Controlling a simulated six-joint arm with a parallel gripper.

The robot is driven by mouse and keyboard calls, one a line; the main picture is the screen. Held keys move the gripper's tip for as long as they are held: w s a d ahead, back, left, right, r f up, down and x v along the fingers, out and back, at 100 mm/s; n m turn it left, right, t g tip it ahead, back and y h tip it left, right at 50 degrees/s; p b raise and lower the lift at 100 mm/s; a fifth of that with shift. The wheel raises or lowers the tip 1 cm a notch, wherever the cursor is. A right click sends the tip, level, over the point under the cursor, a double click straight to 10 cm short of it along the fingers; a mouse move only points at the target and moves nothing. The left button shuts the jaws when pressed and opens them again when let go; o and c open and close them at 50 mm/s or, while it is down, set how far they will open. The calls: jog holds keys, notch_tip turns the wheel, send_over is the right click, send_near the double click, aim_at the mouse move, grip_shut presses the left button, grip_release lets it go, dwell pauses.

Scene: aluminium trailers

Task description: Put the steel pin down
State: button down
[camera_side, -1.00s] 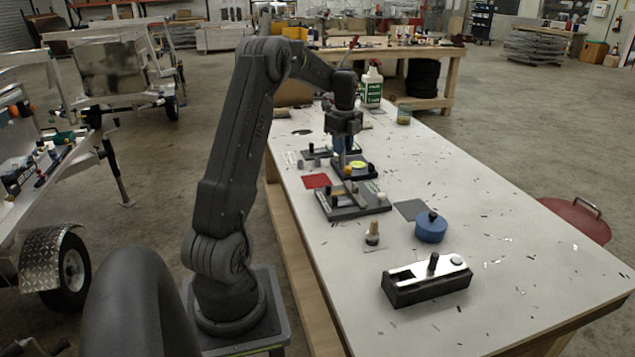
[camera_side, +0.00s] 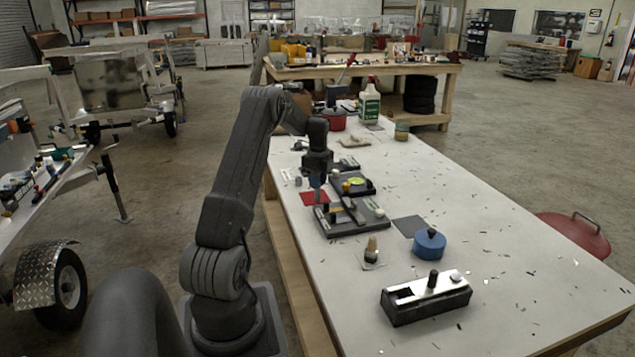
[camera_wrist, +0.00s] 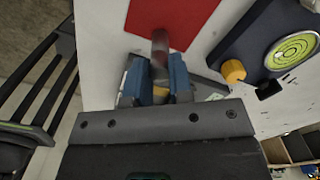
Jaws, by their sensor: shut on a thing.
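The steel pin (camera_wrist: 159,45) is a grey cylinder held upright-looking between the blue fingers of my gripper (camera_wrist: 156,82); its far end lies over the red square mat (camera_wrist: 190,12) in the wrist view. In the side view my gripper (camera_side: 317,186) points down above the right part of the red mat (camera_side: 310,199), beside the dark fixture plate. The pin is too small and dark there to tell whether its tip touches the mat.
A dark fixture plate (camera_side: 333,230) lies close to the right, with a block with a yellow-green disc (camera_side: 356,181) behind it. A blue round pot (camera_side: 429,243), a small bottle (camera_side: 371,246) and a black-and-silver block (camera_side: 425,306) stand nearer. The table's right side is mostly clear.

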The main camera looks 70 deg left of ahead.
jog(key=shift+f, duration=0.15)
jog(key=c, duration=1.5)
grip_release()
jog(key=shift+f, duration=0.1)
jog(key=o, duration=0.5)
